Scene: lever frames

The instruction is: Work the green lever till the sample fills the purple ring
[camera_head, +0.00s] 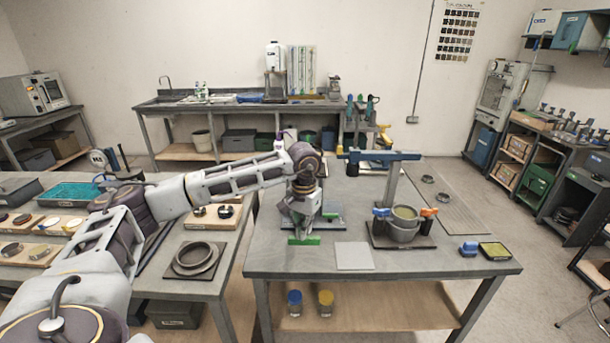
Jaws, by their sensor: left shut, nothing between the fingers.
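My left gripper (303,228) is shut and empty, pointing down over the front left of the middle table. A short green bar (304,241) shows right at its fingertips; I cannot tell whether they touch, or whether this bar is the green lever. My gripper hides part of what is behind it, including a teal-green plate (331,216). To the right, a grey pot (402,232) with olive content (404,212) stands on a dark base, below a post with a blue crossbar (378,156). I cannot make out a purple ring. My right gripper is not in view.
A pale square plate (354,256) lies in front of the pot. Blue (381,212) and orange (429,212) clamps flank the pot. A blue block (468,249) and an olive-topped box (495,251) sit at the right. Dark rings (196,258) lie on the left table.

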